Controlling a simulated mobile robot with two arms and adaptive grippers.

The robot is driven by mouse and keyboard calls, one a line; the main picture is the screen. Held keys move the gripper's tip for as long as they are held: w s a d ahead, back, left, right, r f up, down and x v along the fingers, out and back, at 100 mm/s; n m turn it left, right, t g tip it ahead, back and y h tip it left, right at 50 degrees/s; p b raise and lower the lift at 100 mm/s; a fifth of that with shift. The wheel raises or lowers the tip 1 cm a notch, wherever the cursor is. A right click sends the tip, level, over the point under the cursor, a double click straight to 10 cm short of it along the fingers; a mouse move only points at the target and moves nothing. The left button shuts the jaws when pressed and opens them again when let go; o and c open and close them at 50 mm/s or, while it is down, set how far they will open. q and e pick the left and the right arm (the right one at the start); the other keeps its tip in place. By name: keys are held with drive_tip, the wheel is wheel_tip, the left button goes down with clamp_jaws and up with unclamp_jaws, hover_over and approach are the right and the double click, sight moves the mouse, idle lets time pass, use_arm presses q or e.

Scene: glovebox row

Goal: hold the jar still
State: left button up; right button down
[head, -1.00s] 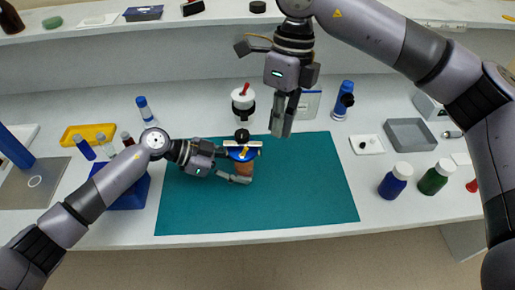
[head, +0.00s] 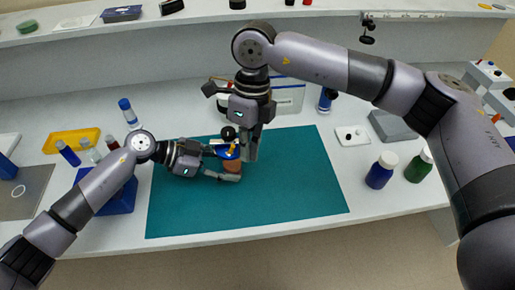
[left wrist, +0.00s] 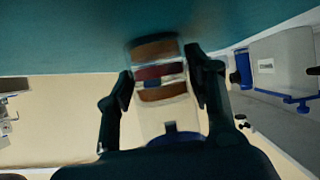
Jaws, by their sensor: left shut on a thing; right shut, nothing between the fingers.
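The jar (head: 232,167) is brown with a blue top and stands over the teal mat (head: 270,200), near its back edge. My left gripper (head: 225,170) comes from the left and is shut around the jar's body. In the left wrist view the jar (left wrist: 158,72) shows brown and red bands between the two fingers. My right gripper (head: 250,154) points down, shut and empty, close to the right side of the jar's top. I cannot tell whether it touches. It partly hides the jar's top, where a small yellow piece shows.
A blue rack (head: 118,198) and a yellow tray (head: 72,142) are at left. A blue bottle (head: 381,171) and a green bottle (head: 418,167) stand at right. The mat's front and right are clear.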

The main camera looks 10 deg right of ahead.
drive_tip(key=shift+w+a+r, duration=0.1)
drive_tip(key=shift+w+a, duration=0.15)
drive_tip(key=shift+a, duration=0.05)
drive_tip(key=shift+a+r, duration=0.35)
drive_tip(key=shift+a, duration=0.1)
idle(0.8)
drive_tip(key=shift+w+a+r, duration=0.1)
drive_tip(key=shift+a+r, duration=0.15)
drive_tip(key=shift+a, duration=0.35)
drive_tip(key=shift+r, duration=0.1)
drive_tip(key=shift+r, duration=0.7)
